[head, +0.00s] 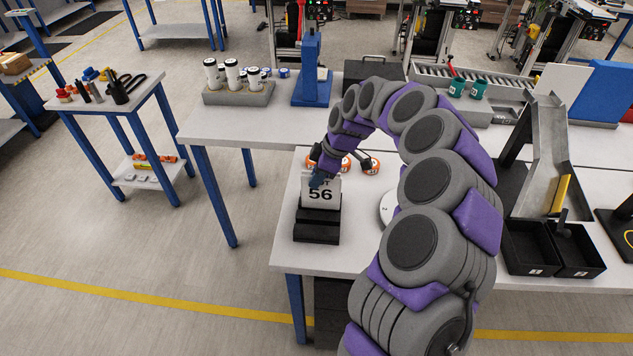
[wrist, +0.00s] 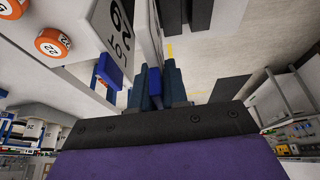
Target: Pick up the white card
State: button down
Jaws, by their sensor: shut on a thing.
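The white card (head: 321,195) is marked "56" and stands upright at the black stepped holder (head: 317,226) near the table's left front corner. In the wrist view the card (wrist: 122,28) shows large and turned, with "LOT" and part of the number, beside my gripper's fingers (wrist: 158,88). I cannot tell whether the card's lower edge is still inside the holder.
Orange round pieces (head: 370,166) lie on the table behind the card, and one shows in the wrist view (wrist: 53,43). Black bins (head: 552,248) stand at the right. A holder with white-capped cylinders (head: 238,92) and a blue stand (head: 311,85) are on the table behind.

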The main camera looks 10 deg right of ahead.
jog(key=s+d+r, duration=0.1)
jog(key=s+d, duration=0.1)
jog(key=s, duration=0.5)
jog(key=s+d+p, duration=0.1)
jog(key=s, duration=0.7)
jog(key=shift+s+d+r, duration=0.25)
jog(key=shift+d+r, duration=0.15)
